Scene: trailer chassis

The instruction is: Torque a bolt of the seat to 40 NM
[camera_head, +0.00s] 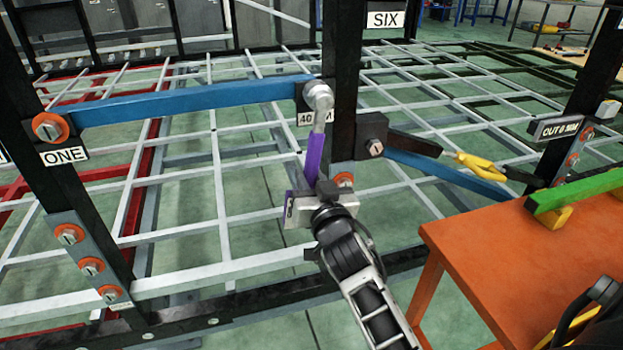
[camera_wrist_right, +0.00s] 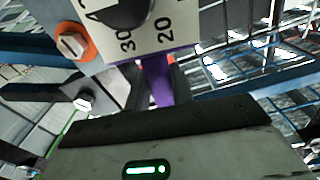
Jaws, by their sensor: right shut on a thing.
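My right gripper (camera_head: 322,207) is shut on a torque wrench, around the lower part of its purple handle (camera_head: 314,157). The wrench stands roughly upright, its round silver head (camera_head: 318,95) in front of the dark post at the right end of the blue bar. A label there reads "40" and is partly covered by the wrench. Whether the head sits on a bolt cannot be told. In the right wrist view the purple handle (camera_wrist_right: 160,82) runs up from the gripper, below a plate (camera_wrist_right: 178,28) numbered 20 and 30. My left gripper is not in view.
A blue bar (camera_head: 185,101) runs from the bolt (camera_head: 48,127) at post ONE to the central post. A black block with a bolt (camera_head: 375,148) is right of the wrench. An orange table (camera_head: 480,250) stands at right, with green and yellow items on it.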

